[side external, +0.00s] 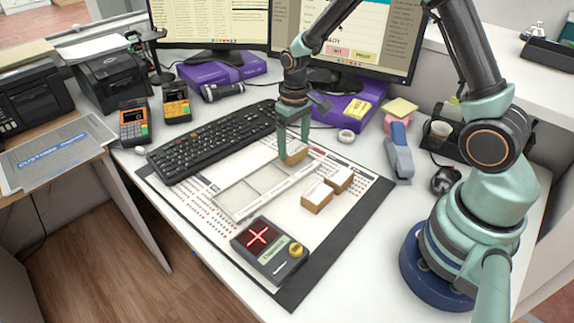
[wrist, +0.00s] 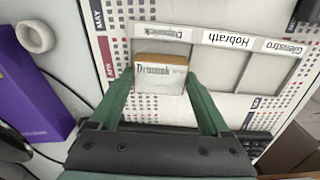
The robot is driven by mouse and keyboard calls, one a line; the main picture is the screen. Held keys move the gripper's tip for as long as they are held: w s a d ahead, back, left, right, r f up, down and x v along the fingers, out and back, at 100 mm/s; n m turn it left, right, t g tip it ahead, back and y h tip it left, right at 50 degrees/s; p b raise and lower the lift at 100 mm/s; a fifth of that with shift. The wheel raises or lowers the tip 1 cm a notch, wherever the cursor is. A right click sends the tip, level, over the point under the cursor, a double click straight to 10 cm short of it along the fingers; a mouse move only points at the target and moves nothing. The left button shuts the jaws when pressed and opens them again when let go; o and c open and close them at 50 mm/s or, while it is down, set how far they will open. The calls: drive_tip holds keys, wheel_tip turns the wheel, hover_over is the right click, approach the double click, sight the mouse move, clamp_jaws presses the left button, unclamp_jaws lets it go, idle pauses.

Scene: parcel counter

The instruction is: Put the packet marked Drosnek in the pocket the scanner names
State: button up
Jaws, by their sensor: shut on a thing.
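My gripper (side external: 292,141) is shut on a tan packet (side external: 294,155) with a white label. In the wrist view the packet (wrist: 160,76) sits between the fingers, its label reading roughly "Drosnek". It is at the far pocket of the pale tray (side external: 236,215), whose label looks like the same name. I cannot tell whether it rests inside or hangs just above. The other pocket labels read about "Hobrath" (wrist: 229,40) and "Glenstro" (wrist: 284,48); those pockets look empty. The scanner (side external: 270,250) shows a red cross; its small text is unreadable.
Two more tan packets (side external: 317,197) (side external: 339,180) lie on the mat (side external: 345,222) right of the tray. A black keyboard (side external: 205,143) runs behind the tray. A stapler (side external: 398,155) and white tape roll (side external: 346,136) stand to the right.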

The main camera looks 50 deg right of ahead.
drive_tip(key=shift+f, duration=0.65)
drive_tip(key=shift+f, duration=0.15)
drive_tip(key=o, duration=1.4)
drive_tip(key=shift+o, duration=0.2)
